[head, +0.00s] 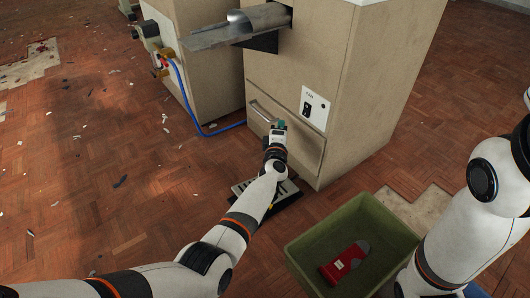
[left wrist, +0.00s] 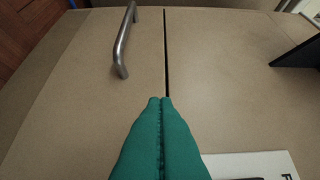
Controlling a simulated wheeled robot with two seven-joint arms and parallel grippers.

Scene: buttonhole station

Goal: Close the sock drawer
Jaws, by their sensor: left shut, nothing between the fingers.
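The sock drawer (head: 304,150) is the low beige front of the cabinet, with a metal bar handle (head: 262,111). Its front looks about flush with the cabinet. In the left wrist view, the drawer front (left wrist: 75,95) and handle (left wrist: 124,45) lie left of a thin dark seam. My left gripper (head: 279,125) is shut and empty at the drawer's upper edge, right of the handle. Its green fingertips (left wrist: 161,100) point at the seam; I cannot tell whether they touch. My right arm comes in at the right; its gripper is out of view.
A green bin (head: 299,251) with a red item (head: 345,262) stands on the floor in front. A metal chute (head: 225,35) juts from the cabinet above. A blue hose (head: 186,99) runs at left. A dark grated plate (head: 288,194) lies below the drawer.

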